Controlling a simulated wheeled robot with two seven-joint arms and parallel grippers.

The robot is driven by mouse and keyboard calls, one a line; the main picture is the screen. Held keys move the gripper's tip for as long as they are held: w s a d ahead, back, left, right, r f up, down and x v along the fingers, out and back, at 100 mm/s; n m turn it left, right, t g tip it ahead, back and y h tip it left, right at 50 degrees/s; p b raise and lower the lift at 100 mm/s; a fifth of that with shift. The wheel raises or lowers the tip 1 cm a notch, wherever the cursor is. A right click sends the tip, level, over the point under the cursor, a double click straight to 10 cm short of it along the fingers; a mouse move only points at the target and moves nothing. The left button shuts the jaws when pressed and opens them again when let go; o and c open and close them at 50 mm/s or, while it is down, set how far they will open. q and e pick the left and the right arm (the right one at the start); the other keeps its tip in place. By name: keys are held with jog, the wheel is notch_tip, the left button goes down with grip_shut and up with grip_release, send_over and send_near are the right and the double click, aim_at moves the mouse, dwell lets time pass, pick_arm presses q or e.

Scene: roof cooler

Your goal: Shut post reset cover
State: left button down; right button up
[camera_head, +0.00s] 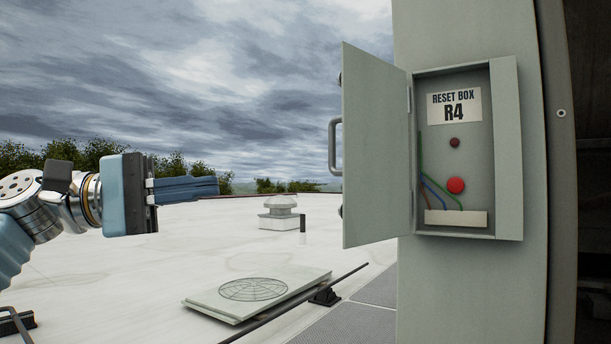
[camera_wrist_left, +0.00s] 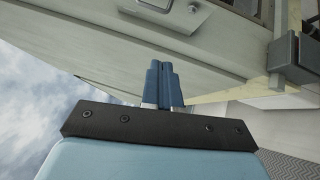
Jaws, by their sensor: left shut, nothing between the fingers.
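The grey-green cover (camera_head: 375,150) of the reset box (camera_head: 508,150) stands open in the head view, swung out to the left on its hinge side. Its grey D-shaped handle (camera_head: 334,147) is near the free edge. Inside the box are a label, a dark button, a red button (camera_head: 456,186) and wires. My left gripper (camera_head: 212,187) is shut and empty, pointing right, left of the cover and apart from it in the picture. In the left wrist view its blue fingers (camera_wrist_left: 162,72) are together before a pale panel with a metal fitting at the top. My right gripper is not in view.
The box is mounted on a grey-green post (camera_head: 470,290). A flat hatch with a round grille (camera_head: 253,289) lies on the white roof, with a dark rod (camera_head: 300,300) beside it. A roof vent (camera_head: 280,213) stands farther back. The air between gripper and cover looks clear.

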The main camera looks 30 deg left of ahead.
pick_arm(q)
send_near(367, 149)
jog(key=w, duration=0.2)
jog(key=w+f, duration=0.1)
jog(key=w, duration=0.1)
jog(key=shift+d+f, duration=0.15)
jog(key=shift+d, duration=0.05)
jog(key=shift+b, duration=0.3)
jog(key=shift+s+d+n+t+y, duration=0.3)
jog(key=shift+s+d+t+y, duration=0.1)
jog(key=shift+t, duration=0.1)
jog(key=shift+s+d+t, duration=0.1)
jog(key=shift+d+t, duration=0.05)
jog(key=shift+t, duration=0.15)
